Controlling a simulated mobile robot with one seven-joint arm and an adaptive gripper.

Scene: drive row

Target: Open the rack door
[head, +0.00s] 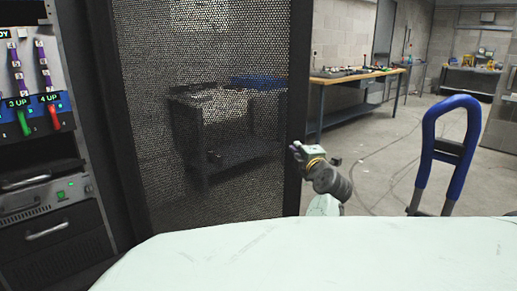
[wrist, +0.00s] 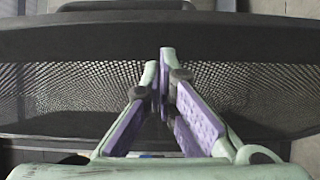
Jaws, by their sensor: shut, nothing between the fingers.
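The rack door (head: 205,130) is a dark-framed panel of perforated mesh. In the head view it stands swung out from the rack (head: 85,150), whose front is uncovered at the left. My gripper (head: 295,149) is at the door's right, free edge. In the wrist view my gripper (wrist: 165,62) has its purple-padded fingers closed together with nothing between them. The door's dark frame (wrist: 70,40) and mesh lie just behind the fingertips there; I cannot tell whether they touch.
The rack holds units with handles and green and red switches (head: 53,116). A blue-handled cart (head: 447,150) stands at the right. A workbench (head: 350,75) runs along the back wall. Cables lie on the otherwise open floor (head: 385,165). Another table shows through the mesh.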

